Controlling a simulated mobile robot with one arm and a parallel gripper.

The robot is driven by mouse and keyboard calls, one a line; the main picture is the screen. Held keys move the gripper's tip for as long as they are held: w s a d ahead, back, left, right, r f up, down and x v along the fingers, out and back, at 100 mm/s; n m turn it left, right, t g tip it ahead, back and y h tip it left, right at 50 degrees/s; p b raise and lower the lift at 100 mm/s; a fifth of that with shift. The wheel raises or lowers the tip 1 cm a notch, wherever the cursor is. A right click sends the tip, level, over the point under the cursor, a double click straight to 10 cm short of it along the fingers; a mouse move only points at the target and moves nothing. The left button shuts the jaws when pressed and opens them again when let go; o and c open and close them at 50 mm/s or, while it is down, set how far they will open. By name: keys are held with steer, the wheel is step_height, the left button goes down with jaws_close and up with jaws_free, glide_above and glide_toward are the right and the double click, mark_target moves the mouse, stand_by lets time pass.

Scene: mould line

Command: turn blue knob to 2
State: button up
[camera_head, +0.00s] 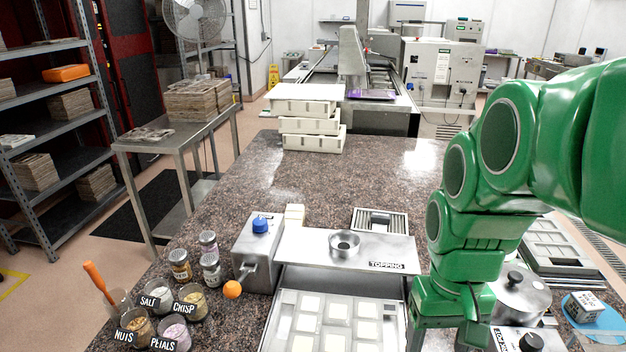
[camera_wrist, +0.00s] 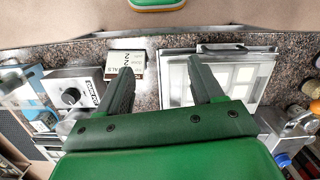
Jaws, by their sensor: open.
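The blue knob (camera_head: 260,224) sits on top of a grey metal box (camera_head: 257,252) left of the topping plate. A side lever with an orange ball (camera_head: 232,289) sticks out of the box. The knob's scale and pointer are too small to read. The blue knob also shows at the lower right edge of the wrist view (camera_wrist: 283,160). My gripper (camera_wrist: 160,62) is open, with nothing between its two dark fingers. It is well to the right of the knob, above the counter's front. In the head view my green arm comes down at the right, and the fingertips cannot be made out.
Jars (camera_head: 180,265) and ingredient cups (camera_head: 191,301) stand left. A black knob (camera_head: 531,342) is at lower right.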

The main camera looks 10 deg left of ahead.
steer(key=w+a+r+n, duration=0.1)
steer(key=w+a+r, duration=0.15)
steer(key=w, duration=0.35)
steer(key=w+a+r+n, duration=0.1)
steer(key=w+a, duration=0.3)
steer(key=w, duration=0.3)
steer(key=n+t, duration=0.1)
steer(key=n, duration=0.7)
glide_above(260, 221)
steer(key=shift+w+d+f, duration=0.15)
steer(key=shift+w+f, duration=0.1)
steer(key=shift+f, duration=0.6)
steer(key=shift+s+a+f, duration=0.1)
steer(key=shift+f, duration=1.85)
steer(key=shift+s+a+f, duration=0.1)
steer(key=shift+f, duration=1.85)
